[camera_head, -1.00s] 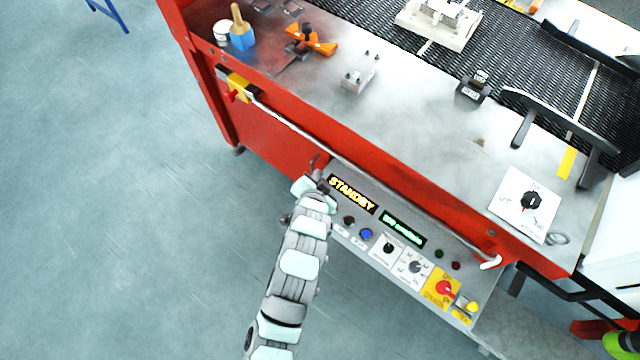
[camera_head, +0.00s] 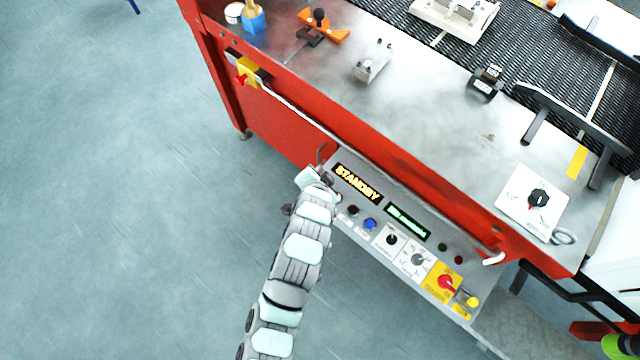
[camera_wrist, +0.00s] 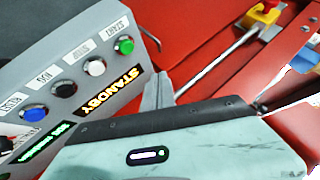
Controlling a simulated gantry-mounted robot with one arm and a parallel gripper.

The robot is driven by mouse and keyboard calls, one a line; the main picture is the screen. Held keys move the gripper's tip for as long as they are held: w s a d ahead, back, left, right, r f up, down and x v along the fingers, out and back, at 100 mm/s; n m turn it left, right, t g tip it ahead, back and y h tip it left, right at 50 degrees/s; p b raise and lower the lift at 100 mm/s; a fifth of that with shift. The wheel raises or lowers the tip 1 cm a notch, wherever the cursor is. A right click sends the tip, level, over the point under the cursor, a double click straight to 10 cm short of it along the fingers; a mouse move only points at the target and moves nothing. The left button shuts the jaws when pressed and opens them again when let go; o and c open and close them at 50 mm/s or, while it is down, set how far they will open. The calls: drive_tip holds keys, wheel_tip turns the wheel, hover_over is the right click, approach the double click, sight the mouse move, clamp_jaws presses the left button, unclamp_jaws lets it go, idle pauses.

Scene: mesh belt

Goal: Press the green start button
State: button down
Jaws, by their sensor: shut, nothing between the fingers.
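The green start button (camera_wrist: 124,46) sits on the grey control panel (camera_wrist: 105,25) in the wrist view, at the end of a row of buttons beside its START label. In the head view I cannot make it out; my arm covers that end of the panel. My gripper (camera_wrist: 158,85) is shut and empty, its grey fingers pointing up in the wrist view, to the right of the button and apart from it in the picture. In the head view the gripper end (camera_head: 322,180) is at the panel's left end, its fingers hard to make out.
White (camera_wrist: 93,67), black (camera_wrist: 63,89) and blue (camera_wrist: 35,111) buttons continue the row. The amber display (camera_head: 357,183) reads STANDBY. A metal rail (camera_head: 300,118) runs along the red machine front. A yellow box with a red knob (camera_head: 247,72) is at the upper left. Open floor lies left.

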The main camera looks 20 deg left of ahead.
wheel_tip(320, 180, down, 4)
drive_tip(key=shift+f+b, duration=0.2)
drive_tip(key=shift+b, duration=1.05)
drive_tip(key=shift+f, duration=0.9)
drive_tip(key=shift+f, duration=0.15)
drive_tip(key=shift+f, duration=0.25)
